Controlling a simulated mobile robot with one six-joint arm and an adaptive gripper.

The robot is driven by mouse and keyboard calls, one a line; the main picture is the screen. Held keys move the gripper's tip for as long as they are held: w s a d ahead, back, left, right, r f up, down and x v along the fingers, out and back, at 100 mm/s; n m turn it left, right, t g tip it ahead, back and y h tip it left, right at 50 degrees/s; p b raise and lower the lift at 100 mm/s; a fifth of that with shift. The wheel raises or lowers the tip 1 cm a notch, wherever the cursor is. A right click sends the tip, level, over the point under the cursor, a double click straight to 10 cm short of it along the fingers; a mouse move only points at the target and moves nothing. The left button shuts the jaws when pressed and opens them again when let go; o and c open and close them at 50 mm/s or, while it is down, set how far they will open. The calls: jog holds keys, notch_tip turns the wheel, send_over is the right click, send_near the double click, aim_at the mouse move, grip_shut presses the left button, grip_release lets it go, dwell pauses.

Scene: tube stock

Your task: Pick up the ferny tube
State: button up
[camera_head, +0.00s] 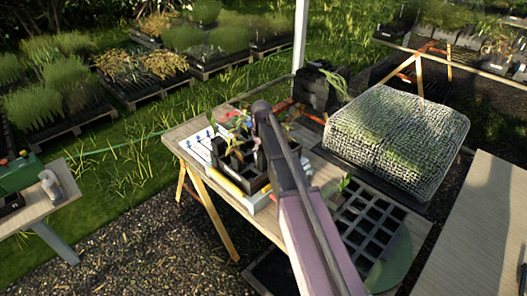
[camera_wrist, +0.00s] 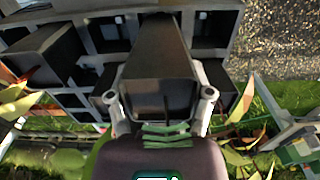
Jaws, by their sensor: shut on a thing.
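In the wrist view a dark, square, tapered tube (camera_wrist: 160,75) sits between the two grey fingers of my gripper (camera_wrist: 160,98). The gripper is shut on its sides. Green strips show at the tube's near end; I cannot tell whether they are fern leaves. Next to it is a grey gridded rack (camera_wrist: 88,45) with other dark tubes, one tilted at the left (camera_wrist: 42,55). Whether the held tube is clear of the rack is not plain. In the head view my arm hides the gripper and held tube, over the black-celled rack (camera_head: 232,165) on the wooden table.
An empty black cell tray (camera_head: 372,222) lies on the table to the right, beside a green disc (camera_head: 392,262). A mesh-covered block (camera_head: 398,130) stands behind it. Colourful leafy plants (camera_head: 238,120) crowd the rack's back. A bare plank bench (camera_head: 478,235) is at the far right.

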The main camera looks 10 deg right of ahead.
jog(key=shift+r+p, duration=2.4)
jog(key=shift+r, duration=0.4)
